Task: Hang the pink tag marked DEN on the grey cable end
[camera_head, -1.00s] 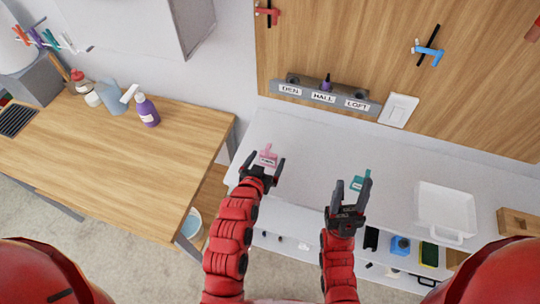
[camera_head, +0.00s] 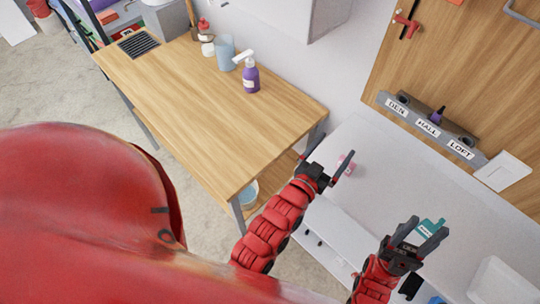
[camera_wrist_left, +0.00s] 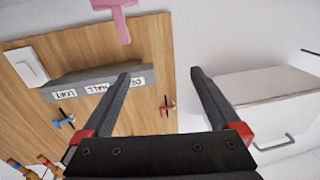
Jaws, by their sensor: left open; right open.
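The pink tag (camera_head: 345,163) lies on the white surface below the wall board. Its lettering is too small to read. My left gripper (camera_head: 332,158) is open beside it, with one finger partly in front of the tag. In the left wrist view the pink tag (camera_wrist_left: 121,20) is at the top, beyond the open, empty fingers (camera_wrist_left: 160,76). The grey bracket (camera_head: 425,122) on the board has labels DEN, HALL and LOFT; I cannot clearly make out the grey cable end there. My right gripper (camera_head: 427,228) is open near a teal tag (camera_head: 431,227); I cannot tell whether they touch.
A white tray (camera_head: 496,279) is at lower right. White surface between the grippers is clear.

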